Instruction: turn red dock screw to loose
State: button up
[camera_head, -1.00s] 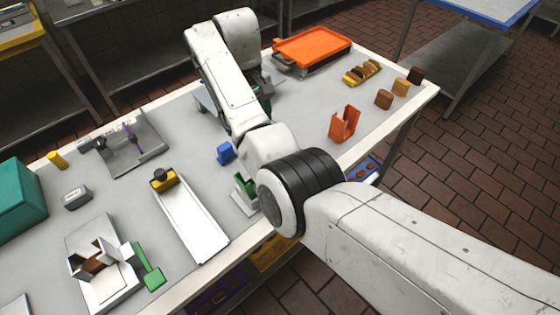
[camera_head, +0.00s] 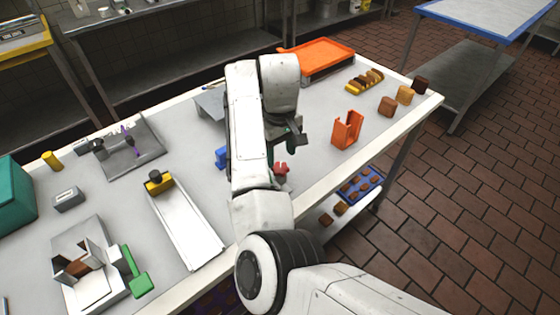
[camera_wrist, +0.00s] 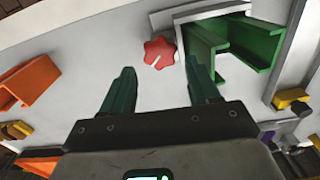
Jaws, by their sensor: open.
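The red dock screw (camera_wrist: 158,53) is a star-shaped red knob on the pale table top, near the upper middle of the wrist view. It also shows in the head view (camera_head: 281,171), just right of my arm and partly hidden. In the wrist view, my gripper (camera_wrist: 160,76) is open, with two dark green fingers apart and nothing between them. The knob lies beyond the fingertips, a little nearer the right finger, with no contact visible. A green channel-shaped dock (camera_wrist: 262,47) stands just right of the knob in the wrist view. In the head view it is hidden behind my arm.
An orange bracket (camera_head: 347,129) stands right of my gripper. A blue block (camera_head: 221,157) is left of my arm. A white tray (camera_head: 190,232) lies further left. An orange tray (camera_head: 322,57) is at the back. Bare table lies between knob and orange bracket.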

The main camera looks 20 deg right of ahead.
aim_at(280, 167)
jog(key=shift+f, duration=2.05)
jog(key=shift+r, duration=0.1)
jog(key=c, duration=0.8)
